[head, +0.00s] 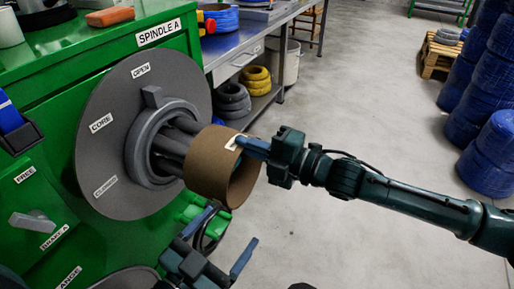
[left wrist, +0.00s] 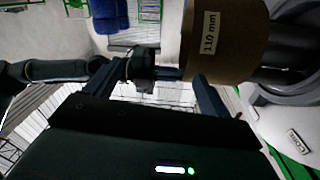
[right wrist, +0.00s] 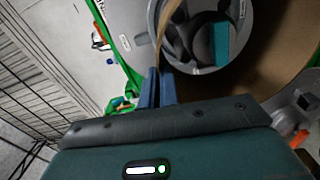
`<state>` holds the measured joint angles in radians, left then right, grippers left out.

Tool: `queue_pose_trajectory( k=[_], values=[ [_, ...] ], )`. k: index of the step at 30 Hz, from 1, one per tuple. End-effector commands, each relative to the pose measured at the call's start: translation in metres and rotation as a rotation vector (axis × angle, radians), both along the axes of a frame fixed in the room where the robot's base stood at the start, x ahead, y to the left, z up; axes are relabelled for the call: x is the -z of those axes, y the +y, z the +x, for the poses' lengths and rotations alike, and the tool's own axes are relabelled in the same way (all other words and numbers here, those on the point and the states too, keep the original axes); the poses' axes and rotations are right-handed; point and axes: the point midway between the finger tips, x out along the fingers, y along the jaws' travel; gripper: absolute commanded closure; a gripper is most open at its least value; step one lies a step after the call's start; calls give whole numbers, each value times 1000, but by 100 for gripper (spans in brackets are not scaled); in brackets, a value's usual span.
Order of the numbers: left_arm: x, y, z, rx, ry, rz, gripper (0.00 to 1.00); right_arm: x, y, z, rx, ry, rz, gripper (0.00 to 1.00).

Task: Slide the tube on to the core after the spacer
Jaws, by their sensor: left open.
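The brown cardboard tube (head: 215,170) is at the outer end of the grey spindle core (head: 178,140), roughly in line with its bars. I cannot tell how far the bar ends reach inside. A grey ring (head: 143,140), possibly the spacer, sits around the core against the disc. My right gripper (head: 240,143) is shut on the tube's outer rim; its fingers (right wrist: 160,85) pinch the wall in the right wrist view. My left gripper (head: 235,226) is open and empty below the tube. The left wrist view shows the tube (left wrist: 232,50) with a "110 mm" label beyond the fingers (left wrist: 188,80).
The large grey disc (head: 105,120) is mounted on the green machine (head: 50,85). A workbench (head: 250,40) with tape rolls beneath stands behind. Blue coils (head: 490,150) are stacked at the right. The floor between is clear.

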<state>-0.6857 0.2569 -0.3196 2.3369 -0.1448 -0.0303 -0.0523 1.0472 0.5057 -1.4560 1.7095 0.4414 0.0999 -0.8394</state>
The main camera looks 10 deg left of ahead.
Motion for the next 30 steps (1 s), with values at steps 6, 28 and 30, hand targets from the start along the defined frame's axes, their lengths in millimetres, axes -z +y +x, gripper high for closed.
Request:
queue_pose_trajectory(
  k=[6,28,30],
  values=[
    [-2,-1,0,5,-22,-3,18,0,13,5,0,-1,0,100],
    [0,-5,-3,23,-71,-8,18,0,55,18,0,0,0,100],
    [-1,-5,-4,25,-79,-10,18,0,59,19,0,0,0,100]
  ],
)
